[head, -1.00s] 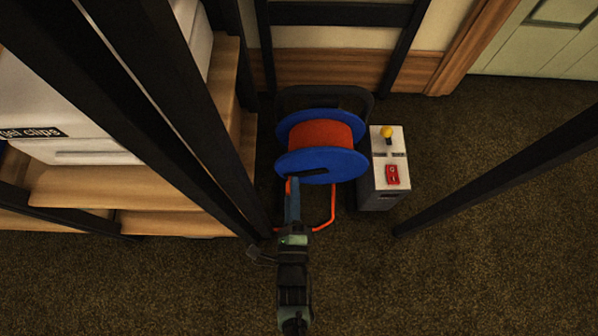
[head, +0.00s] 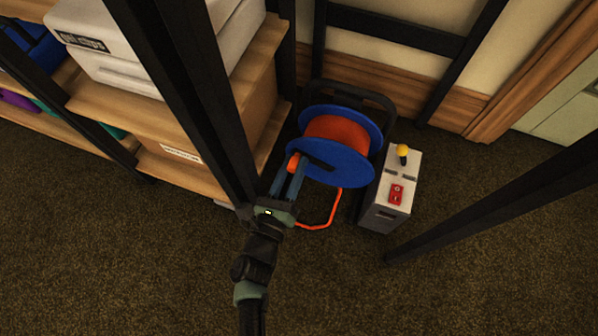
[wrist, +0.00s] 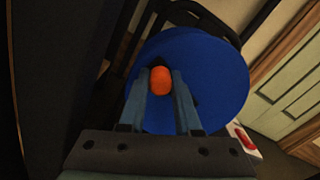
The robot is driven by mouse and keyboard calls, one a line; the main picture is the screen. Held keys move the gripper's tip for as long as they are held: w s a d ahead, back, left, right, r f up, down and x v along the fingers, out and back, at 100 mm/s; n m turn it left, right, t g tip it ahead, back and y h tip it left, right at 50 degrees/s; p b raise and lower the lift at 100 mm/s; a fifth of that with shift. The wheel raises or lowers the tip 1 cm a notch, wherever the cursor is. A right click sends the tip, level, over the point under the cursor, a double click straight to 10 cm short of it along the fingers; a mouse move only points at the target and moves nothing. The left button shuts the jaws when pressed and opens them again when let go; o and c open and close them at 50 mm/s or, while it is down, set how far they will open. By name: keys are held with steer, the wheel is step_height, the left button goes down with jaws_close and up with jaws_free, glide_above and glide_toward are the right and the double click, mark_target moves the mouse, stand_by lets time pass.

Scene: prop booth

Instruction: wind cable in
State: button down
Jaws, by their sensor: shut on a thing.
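A cable reel with blue side discs (head: 345,165) and orange-red cable (head: 337,132) wound between them stands on the floor in a black frame. A loose orange cable length (head: 328,214) hangs below it to the floor. My gripper (head: 294,166) is at the reel's left, near side, shut on an orange knob (head: 292,160) beside the near disc. In the wrist view the orange knob (wrist: 160,80) sits between my gripper's fingertips (wrist: 160,82), in front of the blue disc (wrist: 205,75). The knob's stem is hidden.
A grey box (head: 390,190) with a yellow-topped lever and red switch stands right of the reel. A wooden shelf unit (head: 165,115) is close on the left. Black posts (head: 185,90) rise near my arm. Carpet in front is clear.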

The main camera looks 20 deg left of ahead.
steer(key=shift+r+m, duration=0.15)
steer(key=shift+m, duration=0.15)
stand_by(0.4)
steer(key=c, duration=0.6)
jaws_free()
steer(key=shift+s, duration=0.1)
steer(key=s+p, duration=0.4)
steer(key=s, duration=0.9)
steer(key=shift+w, duration=0.1)
